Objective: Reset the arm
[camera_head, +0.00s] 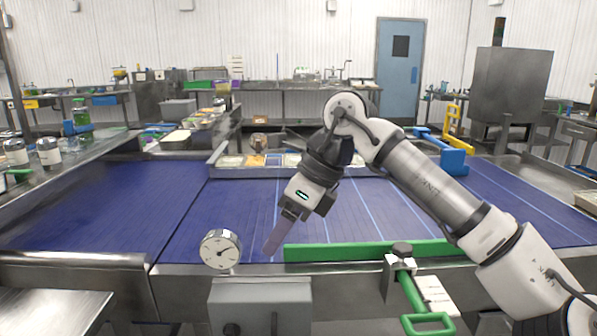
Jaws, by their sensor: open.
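My arm (425,180) reaches in from the lower right, rises to a bent elbow, and then points down and to the left. My gripper (273,242) hangs over the blue conveyor belt (340,215), near its front edge. I cannot tell how high the fingertips are above the belt.
A green bar (370,250) runs along the belt's front edge, just right of the fingertips. A round dial (220,249) stands to their left. Food trays (255,160) line the belt's far side. A green-handled clamp (410,290) is at the front.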

